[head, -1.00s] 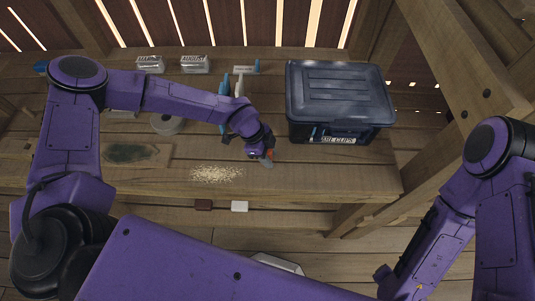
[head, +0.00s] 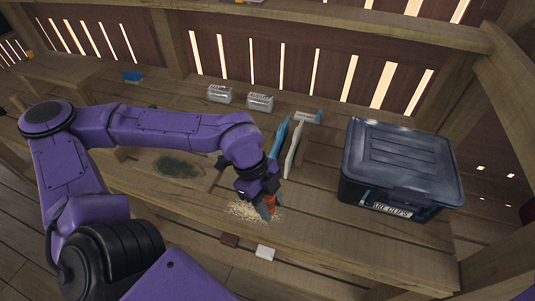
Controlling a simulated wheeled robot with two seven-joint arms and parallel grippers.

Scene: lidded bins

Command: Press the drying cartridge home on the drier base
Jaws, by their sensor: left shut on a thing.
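My left gripper (head: 267,211) is low over the wooden bench, at the right side of a pale pile of shavings. It is shut on a small orange-red thing (head: 272,200), mostly hidden by the fingers. This may be the drying cartridge, but too little shows to be sure. I cannot make out a drier base. A dark blue lidded bin (head: 402,170) stands to the right of the gripper, its lid down and a "...CLIPS" label on its front. My right gripper is out of view.
The shavings (head: 242,209) and a dark green patch (head: 178,167) lie on the bench (head: 335,235). A white block (head: 265,253) sits below the front edge.

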